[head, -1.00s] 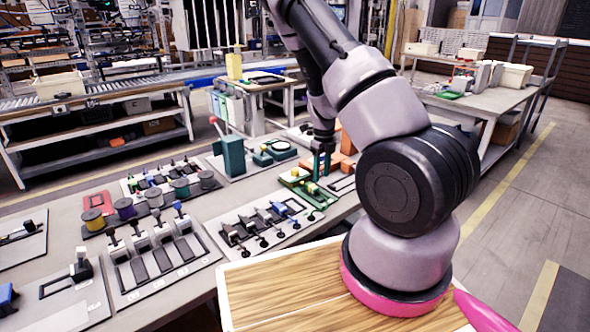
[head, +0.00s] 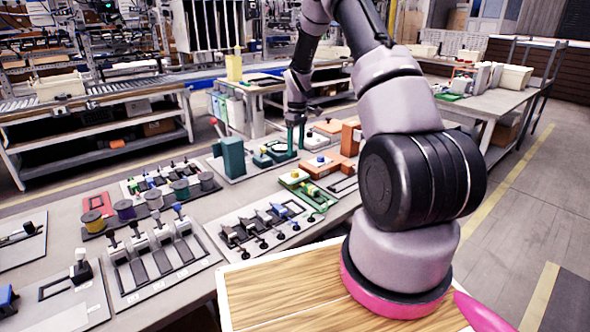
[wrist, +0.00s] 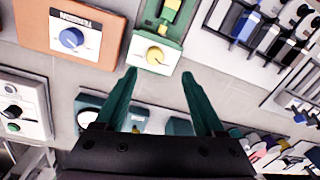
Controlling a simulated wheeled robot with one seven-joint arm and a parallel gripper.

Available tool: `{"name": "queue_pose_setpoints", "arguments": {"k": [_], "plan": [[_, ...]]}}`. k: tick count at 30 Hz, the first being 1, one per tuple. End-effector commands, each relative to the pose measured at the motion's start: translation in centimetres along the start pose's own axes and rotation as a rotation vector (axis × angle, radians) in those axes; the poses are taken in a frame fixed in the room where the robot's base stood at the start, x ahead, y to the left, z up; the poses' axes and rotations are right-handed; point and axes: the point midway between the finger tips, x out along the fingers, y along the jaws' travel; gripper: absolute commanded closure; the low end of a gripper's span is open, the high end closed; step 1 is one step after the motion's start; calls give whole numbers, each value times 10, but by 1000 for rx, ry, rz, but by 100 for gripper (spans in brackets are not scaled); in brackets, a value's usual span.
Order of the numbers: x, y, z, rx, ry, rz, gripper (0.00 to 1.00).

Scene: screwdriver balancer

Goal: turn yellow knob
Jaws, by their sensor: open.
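The yellow knob (wrist: 155,55) is a small round dial on a white plate at the end of a green fixture (wrist: 174,27) in the wrist view. In the head view the green fixture (head: 302,184) lies on the bench, and its knob is too small to make out clearly. My gripper (wrist: 160,74) has two teal fingers spread apart, with nothing between them. In the wrist view the knob appears just beyond the fingertips, not touched. In the head view my gripper (head: 296,138) hangs behind the green fixture, near a teal fixture (head: 272,153).
An orange box with a blue knob (wrist: 72,37) stands beside the green fixture. A panel with several levers (head: 268,225) is nearer. A tall teal block (head: 233,157) with a red-tipped lever stands left of my gripper. Bare bench shows between fixtures.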

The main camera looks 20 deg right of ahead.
Motion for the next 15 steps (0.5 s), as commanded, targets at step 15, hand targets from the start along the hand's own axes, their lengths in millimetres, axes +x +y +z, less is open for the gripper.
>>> {"name": "queue_pose_setpoints", "arguments": {"k": [15], "plan": [[43, 7, -7, -192, 2, 17, 29]]}}
